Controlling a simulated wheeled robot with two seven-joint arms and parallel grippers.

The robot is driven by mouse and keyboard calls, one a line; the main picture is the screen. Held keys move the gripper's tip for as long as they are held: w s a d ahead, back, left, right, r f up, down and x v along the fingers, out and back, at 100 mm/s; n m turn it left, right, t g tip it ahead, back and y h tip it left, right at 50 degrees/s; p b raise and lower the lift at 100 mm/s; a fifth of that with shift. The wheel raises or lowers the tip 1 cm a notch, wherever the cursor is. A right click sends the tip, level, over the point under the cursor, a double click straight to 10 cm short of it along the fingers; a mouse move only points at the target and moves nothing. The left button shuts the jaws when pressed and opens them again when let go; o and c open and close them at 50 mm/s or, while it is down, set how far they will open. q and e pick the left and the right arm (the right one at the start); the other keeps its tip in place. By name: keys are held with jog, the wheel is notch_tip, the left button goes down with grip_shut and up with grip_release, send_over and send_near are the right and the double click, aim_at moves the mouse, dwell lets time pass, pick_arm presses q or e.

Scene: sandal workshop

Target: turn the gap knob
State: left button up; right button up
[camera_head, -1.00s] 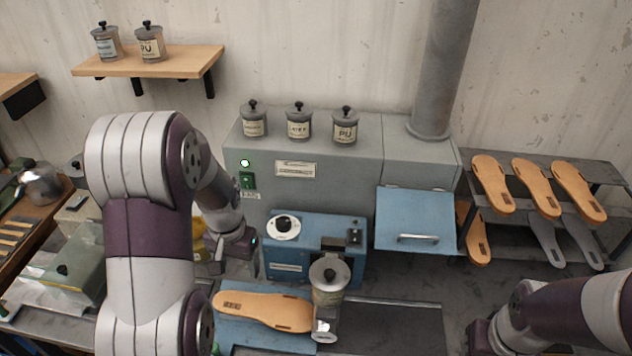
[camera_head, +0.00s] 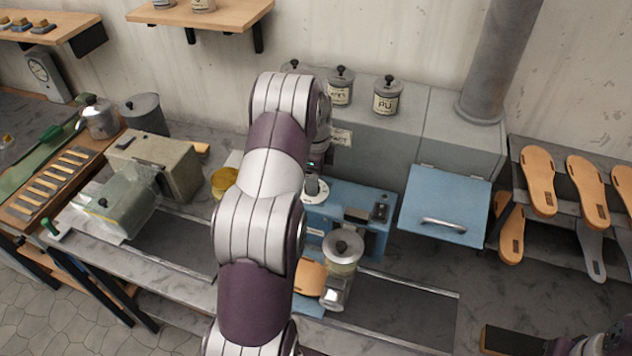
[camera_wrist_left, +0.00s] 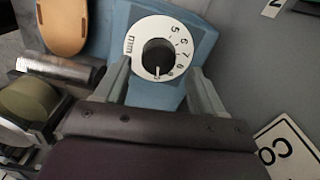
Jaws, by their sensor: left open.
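The gap knob (camera_wrist_left: 158,55) is a round black knob on a white dial with digits and "mm", on the top of a blue machine. Its white mark points down in the left wrist view, towards the high end of the scale. In the head view the white dial (camera_head: 316,190) shows on the blue machine (camera_head: 350,208), partly hidden by my left arm. My left gripper (camera_wrist_left: 158,74) is open, its two fingers either side of the knob; I cannot tell whether they touch it. Only a dark part of my right arm shows at the bottom right of the head view.
A blue hatch (camera_head: 446,205) is to the right. Lidded jars (camera_head: 388,96) stand on the grey cabinet behind.

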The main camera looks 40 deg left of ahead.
pick_arm(q)
jog(key=shift+s+a+f, duration=0.2)
jog(key=shift+s+f, duration=0.05)
jog(key=shift+f, duration=0.15)
jog(key=shift+s+a+f, duration=0.3)
jog(key=shift+w+d, duration=0.2)
jog(key=shift+w, duration=0.05)
jog(key=shift+c, duration=0.3)
jog(key=shift+w+d, duration=0.1)
jog(key=c, duration=1)
pick_arm(e)
jog(key=shift+s+a+r, duration=0.25)
jog(key=shift+s+r, duration=0.05)
jog(key=shift+r, duration=0.1)
